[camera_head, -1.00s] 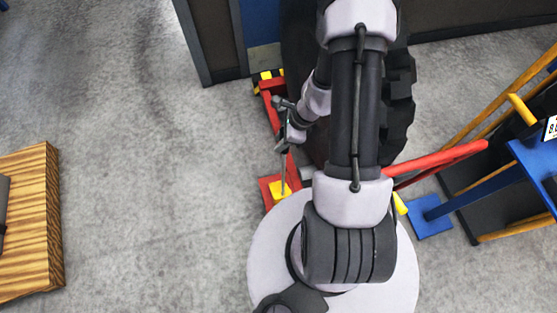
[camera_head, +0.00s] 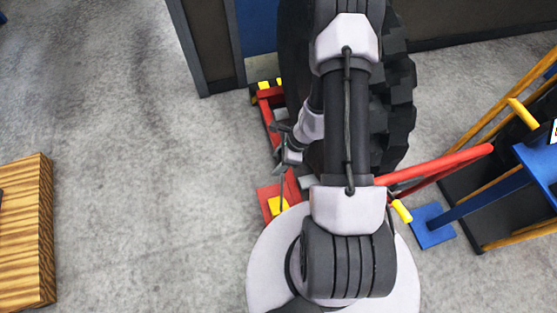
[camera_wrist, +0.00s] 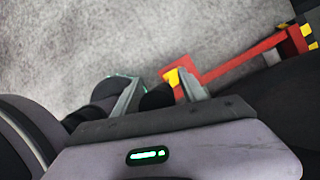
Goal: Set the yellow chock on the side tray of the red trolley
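The yellow chock (camera_head: 277,205) lies on the flat red side tray (camera_head: 264,194) of the red trolley (camera_head: 270,105), in the head view left of my arm. My round base covers the tray's lower edge. In the wrist view the chock (camera_wrist: 173,77) shows as a small yellow patch against the red tray (camera_wrist: 167,70), partly hidden by the right finger. My gripper (camera_wrist: 160,75) has its two grey fingers apart, with nothing held between them. In the head view it is small, just above the chock in the picture; whether it touches the chock cannot be told.
A large black treaded tyre (camera_head: 400,115) stands behind my arm. The trolley's red handle (camera_head: 440,164) reaches right toward a blue and yellow rack (camera_head: 480,195). A striped wooden block (camera_head: 25,235) is at far left. The grey floor between is clear.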

